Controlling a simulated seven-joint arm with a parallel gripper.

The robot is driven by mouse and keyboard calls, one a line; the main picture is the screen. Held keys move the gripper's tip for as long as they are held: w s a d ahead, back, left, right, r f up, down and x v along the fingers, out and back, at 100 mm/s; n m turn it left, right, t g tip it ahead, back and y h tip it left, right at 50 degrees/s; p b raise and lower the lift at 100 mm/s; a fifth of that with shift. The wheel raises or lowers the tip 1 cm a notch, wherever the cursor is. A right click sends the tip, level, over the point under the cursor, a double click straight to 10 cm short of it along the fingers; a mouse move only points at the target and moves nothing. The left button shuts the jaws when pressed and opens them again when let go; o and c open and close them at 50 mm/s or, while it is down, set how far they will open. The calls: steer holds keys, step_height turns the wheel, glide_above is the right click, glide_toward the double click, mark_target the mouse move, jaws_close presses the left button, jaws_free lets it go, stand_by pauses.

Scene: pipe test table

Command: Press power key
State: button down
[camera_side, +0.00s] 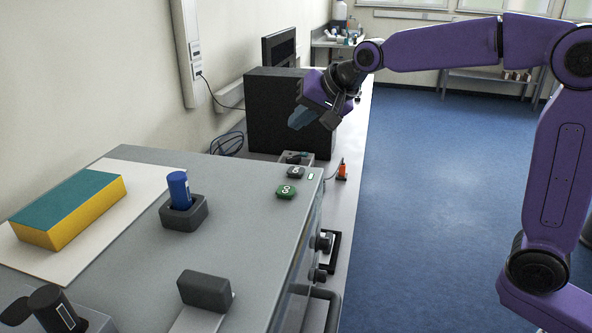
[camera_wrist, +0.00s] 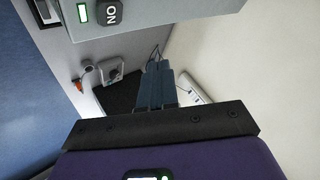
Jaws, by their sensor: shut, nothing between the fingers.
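The power key appears to be the small black key (camera_side: 296,172) with white lettering on the grey box top, near its far right corner. My gripper (camera_side: 298,121) is shut and empty, in the air above and beyond the keys, touching neither. Its blue-grey fingers (camera_wrist: 157,72) show mid-frame in the wrist view.
The grey box top (camera_side: 245,205) also bears a blue cylinder (camera_side: 179,188) in a dark holder, a yellow and teal block (camera_side: 70,208) on a white sheet, and a dark handle (camera_side: 205,290). A black box (camera_side: 270,110) stands behind. The surface around the keys is clear.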

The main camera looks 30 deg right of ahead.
mark_target(300, 171)
steer(key=shift+f, duration=3.95)
steer(key=shift+f, duration=0.1)
steer(key=shift+f, duration=0.3)
steer(key=shift+f, duration=0.45)
steer(key=shift+r, duration=0.85)
steer(key=shift+r, duration=2.55)
